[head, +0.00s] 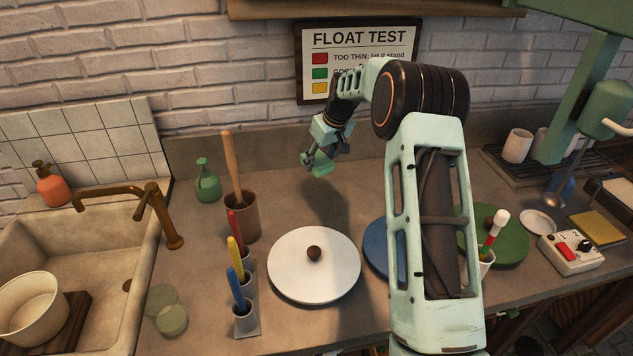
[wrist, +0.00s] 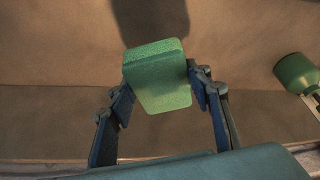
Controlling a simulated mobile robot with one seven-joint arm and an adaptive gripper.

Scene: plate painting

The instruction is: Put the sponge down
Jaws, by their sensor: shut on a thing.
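The sponge (wrist: 157,76) is a green block with a lighter green face, seen in the wrist view between the two dark blue fingers. My gripper (wrist: 160,92) is shut on it, one finger at each side. In the head view my gripper (head: 321,158) hangs above the back of the counter, and the green sponge (head: 322,167) shows at its tip. A shadow lies on the counter below, apart from the sponge, so the sponge is held in the air.
A white disc with a brown knob (head: 315,265) lies in front. A blue disc (head: 376,248) is partly behind my arm. A green bottle (head: 208,183) and a brown pot (head: 241,219) stand left. The counter's back strip is clear beneath my gripper.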

